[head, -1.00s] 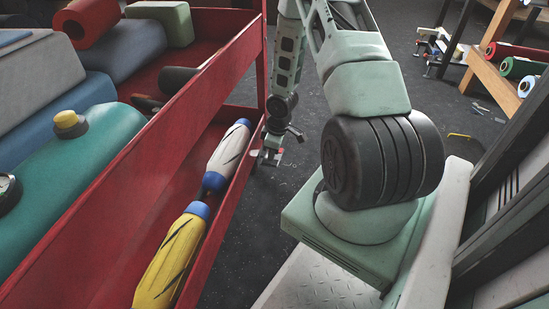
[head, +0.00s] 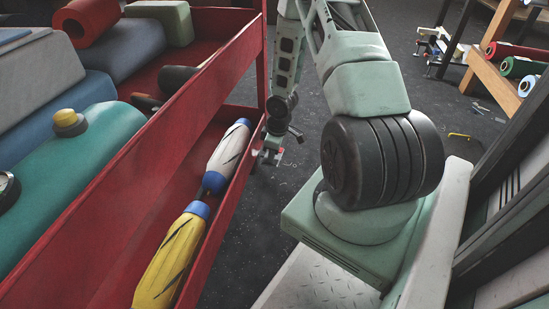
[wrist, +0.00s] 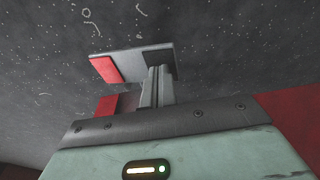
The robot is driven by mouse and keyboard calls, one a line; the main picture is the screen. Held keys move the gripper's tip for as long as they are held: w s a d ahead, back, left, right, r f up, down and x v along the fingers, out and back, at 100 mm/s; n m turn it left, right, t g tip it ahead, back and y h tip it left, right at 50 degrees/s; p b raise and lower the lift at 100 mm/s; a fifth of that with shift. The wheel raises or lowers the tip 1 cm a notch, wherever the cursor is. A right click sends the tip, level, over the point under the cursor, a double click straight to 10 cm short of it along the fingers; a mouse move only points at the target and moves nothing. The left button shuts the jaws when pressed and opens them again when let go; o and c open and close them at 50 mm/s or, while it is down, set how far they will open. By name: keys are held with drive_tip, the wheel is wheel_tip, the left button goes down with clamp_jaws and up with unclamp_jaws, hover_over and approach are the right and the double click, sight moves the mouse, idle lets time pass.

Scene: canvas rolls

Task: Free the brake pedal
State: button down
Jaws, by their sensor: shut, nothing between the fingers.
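The brake pedal (wrist: 125,64) appears in the wrist view as a flat grey plate, with a red pad at its left end and a dark patch at its right. My gripper (wrist: 157,75) is shut and empty, its narrow fingers pointing at the plate's right part. I cannot tell whether the tips touch it. In the head view my gripper (head: 270,147) is low, beside the far end of the red cart (head: 190,95). The pedal is small and partly hidden there.
A white-and-blue roll (head: 227,160) and a yellow-and-blue roll (head: 172,257) lie on the cart's lower shelf. The cart's upper tray holds a teal roll (head: 75,150) and several others. A wooden rack (head: 500,60) stands at the far right. Dark floor between is mostly open.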

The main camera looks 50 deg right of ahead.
drive_tip(key=shift+f+b, duration=0.65)
drive_tip(key=shift+f, duration=0.6)
idle(0.4)
drive_tip(key=shift+r, duration=0.1)
wheel_tip(320, 180, up, 7)
drive_tip(key=p, duration=0.8)
idle(0.7)
